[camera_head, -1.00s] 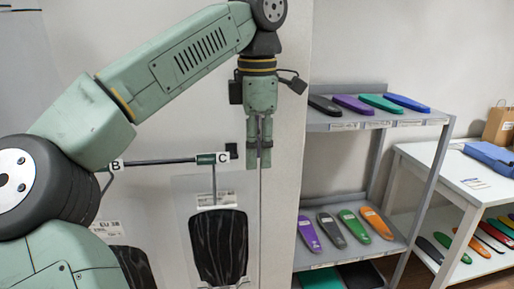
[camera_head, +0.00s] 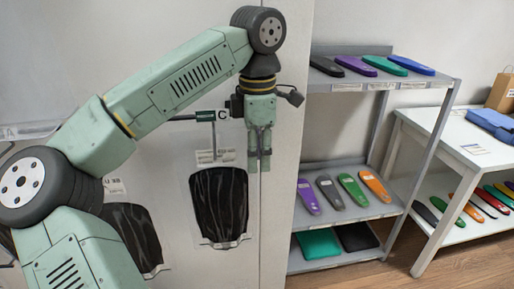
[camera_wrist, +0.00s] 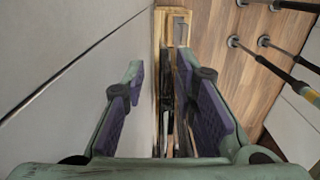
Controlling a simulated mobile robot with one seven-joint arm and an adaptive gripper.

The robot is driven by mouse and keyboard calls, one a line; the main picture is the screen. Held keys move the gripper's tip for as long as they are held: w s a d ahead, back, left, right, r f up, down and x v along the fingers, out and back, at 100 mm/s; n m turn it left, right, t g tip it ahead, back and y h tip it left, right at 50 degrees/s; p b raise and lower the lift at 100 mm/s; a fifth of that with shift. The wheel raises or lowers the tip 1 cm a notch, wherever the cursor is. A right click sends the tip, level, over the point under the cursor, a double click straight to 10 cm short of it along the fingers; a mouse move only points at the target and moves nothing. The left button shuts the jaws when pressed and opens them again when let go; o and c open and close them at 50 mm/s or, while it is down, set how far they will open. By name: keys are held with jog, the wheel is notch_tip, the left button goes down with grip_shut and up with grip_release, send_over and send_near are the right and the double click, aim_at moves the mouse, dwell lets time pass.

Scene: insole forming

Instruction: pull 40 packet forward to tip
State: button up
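No number 40 can be read, so I cannot tell which packet is the 40.
A grey shelf (camera_head: 345,216) with coloured insoles and a white table (camera_head: 460,150) stand right. Dark rods (camera_wrist: 285,68) show at the wrist view's right.

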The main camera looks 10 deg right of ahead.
jog(key=shift+c, duration=0.6)
grip_shut()
jog(key=shift+s, duration=0.15)
